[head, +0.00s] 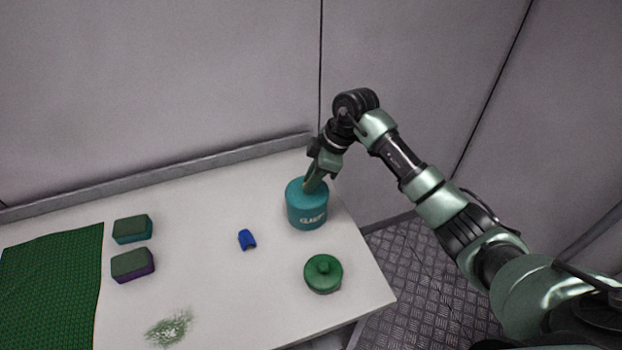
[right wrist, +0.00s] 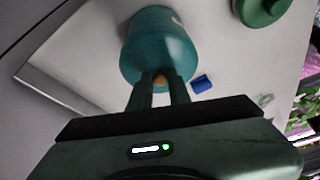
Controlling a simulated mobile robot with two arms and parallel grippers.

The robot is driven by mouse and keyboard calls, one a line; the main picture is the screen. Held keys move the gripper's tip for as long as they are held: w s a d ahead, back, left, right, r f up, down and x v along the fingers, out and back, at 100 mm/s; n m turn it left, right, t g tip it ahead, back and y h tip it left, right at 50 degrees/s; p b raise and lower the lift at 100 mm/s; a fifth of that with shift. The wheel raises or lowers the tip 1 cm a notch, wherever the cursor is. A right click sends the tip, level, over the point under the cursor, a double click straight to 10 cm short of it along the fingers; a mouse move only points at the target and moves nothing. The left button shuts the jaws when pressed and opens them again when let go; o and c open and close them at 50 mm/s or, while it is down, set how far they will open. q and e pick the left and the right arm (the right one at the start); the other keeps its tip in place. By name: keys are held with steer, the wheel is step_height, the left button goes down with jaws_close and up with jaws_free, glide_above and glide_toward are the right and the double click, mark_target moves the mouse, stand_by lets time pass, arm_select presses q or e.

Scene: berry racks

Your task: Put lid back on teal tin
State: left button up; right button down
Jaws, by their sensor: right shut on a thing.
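The teal tin (head: 307,212) with pale lettering stands on the white table near its back right corner. It also shows in the right wrist view (right wrist: 158,38). My right gripper (head: 312,188) is over the tin's top, pointing down. In the right wrist view its fingers (right wrist: 159,82) are shut on a small tan knob (right wrist: 160,80), which looks like the knob of the tin's lid. The lid is at the tin's top, mostly hidden by the fingers. I cannot tell whether it is seated or held slightly above. My left gripper is not in view.
A green lidded pot (head: 323,272) stands near the table's right edge. A small blue object (head: 247,240) lies left of the tin. Two sponges (head: 132,229) (head: 133,265), a green mat (head: 50,290) and a green smear (head: 170,327) are farther left. A wall rises behind the table (head: 210,280).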

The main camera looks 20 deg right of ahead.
steer(key=shift+r+p, duration=0.15)
steer(key=shift+p, duration=0.55)
stand_by(0.6)
steer(key=shift+f+p, duration=0.2)
steer(key=shift+p, duration=0.1)
stand_by(0.8)
steer(key=shift+p, duration=0.3)
stand_by(0.5)
steer(key=c, duration=1.2)
jaws_free()
steer(key=shift+c, duration=0.2)
steer(key=o, duration=0.5)
steer(key=shift+r, duration=0.15)
